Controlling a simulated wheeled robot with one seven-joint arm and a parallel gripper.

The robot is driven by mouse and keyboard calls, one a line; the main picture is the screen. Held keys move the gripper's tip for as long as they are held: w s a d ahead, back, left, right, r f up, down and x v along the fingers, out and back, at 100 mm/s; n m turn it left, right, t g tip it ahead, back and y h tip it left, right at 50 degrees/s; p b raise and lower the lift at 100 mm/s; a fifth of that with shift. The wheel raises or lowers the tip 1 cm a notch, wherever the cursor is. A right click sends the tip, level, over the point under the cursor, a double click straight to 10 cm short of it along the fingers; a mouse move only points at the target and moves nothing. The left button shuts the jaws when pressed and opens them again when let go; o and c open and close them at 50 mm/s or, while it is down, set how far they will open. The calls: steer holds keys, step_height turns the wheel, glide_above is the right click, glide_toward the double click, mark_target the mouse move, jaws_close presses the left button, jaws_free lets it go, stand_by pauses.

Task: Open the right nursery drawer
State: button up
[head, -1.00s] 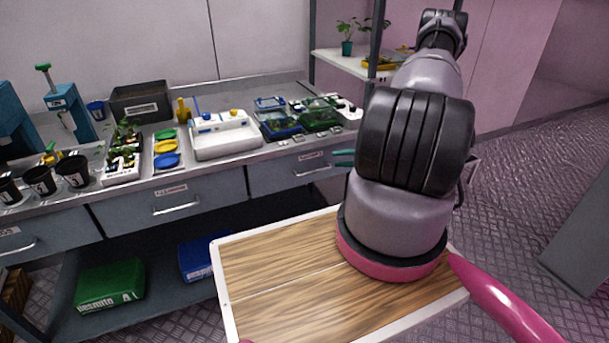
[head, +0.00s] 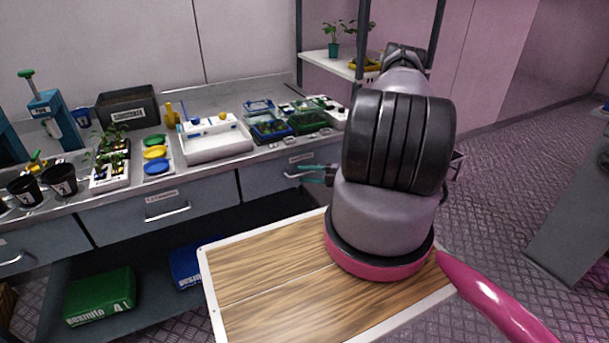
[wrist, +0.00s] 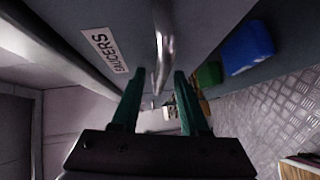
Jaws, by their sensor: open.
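The right drawer (head: 262,182) is a grey front under the bench, flush with the fronts beside it, so it looks closed. Its metal handle (head: 292,176) is a horizontal bar, with the right end partly hidden by my gripper. In the wrist view the handle (wrist: 163,45) runs down the picture between the lines of my two teal fingers, beside a label reading SAUCERS (wrist: 105,50). My gripper (wrist: 158,80) is open, its fingers on either side of the handle bar. I cannot tell whether either finger touches it. My gripper (head: 315,171) also shows in the head view at the handle's right end.
The middle drawer (head: 120,222) is closed to the left. Trays, pots and a dark crate (head: 128,108) stand on the bench. A green box (head: 100,297) and a blue box (head: 187,265) sit on the low shelf. A plant shelf (head: 345,68) stands behind my arm.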

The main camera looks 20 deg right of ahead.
steer(key=shift+w+a, duration=0.2)
jaws_close()
steer(key=shift+f, duration=0.1)
stand_by(1.3)
